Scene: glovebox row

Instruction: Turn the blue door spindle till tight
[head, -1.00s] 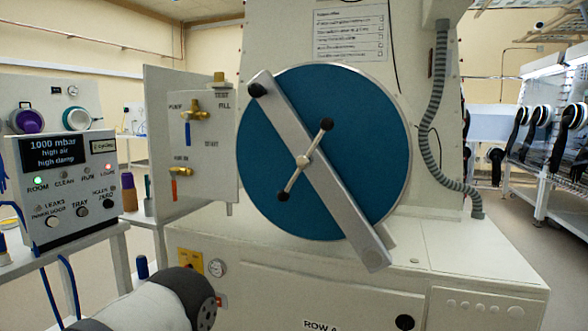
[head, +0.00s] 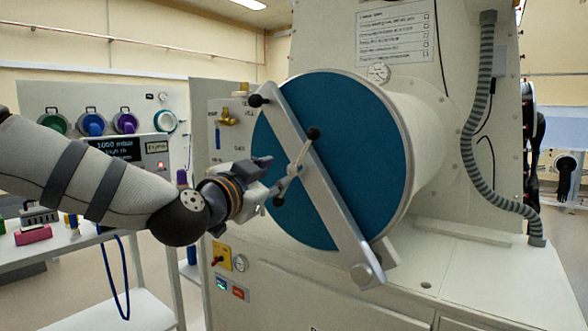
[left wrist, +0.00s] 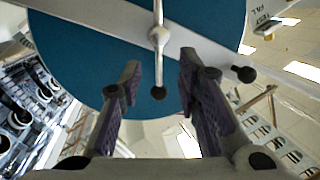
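The round blue door (head: 350,130) is closed on the white chamber, with a grey clamp bar (head: 325,195) lying diagonally across it. The door spindle (head: 294,170) is at the bar's middle. Its thin cross handle has one black knob (head: 313,133) up right and another (head: 278,200) down left. My left gripper (head: 272,174) is at the handle's lower end. In the left wrist view its two fingers (left wrist: 158,65) are apart, and the handle's lower black knob (left wrist: 158,92) shows between them, with no clear contact. My right gripper is in no view.
A ribbed grey hose (head: 470,140) runs down the chamber's right side. A valve panel with a brass valve (head: 228,117) stands left of the door. A control box (head: 115,148) and a bench with small items are further left.

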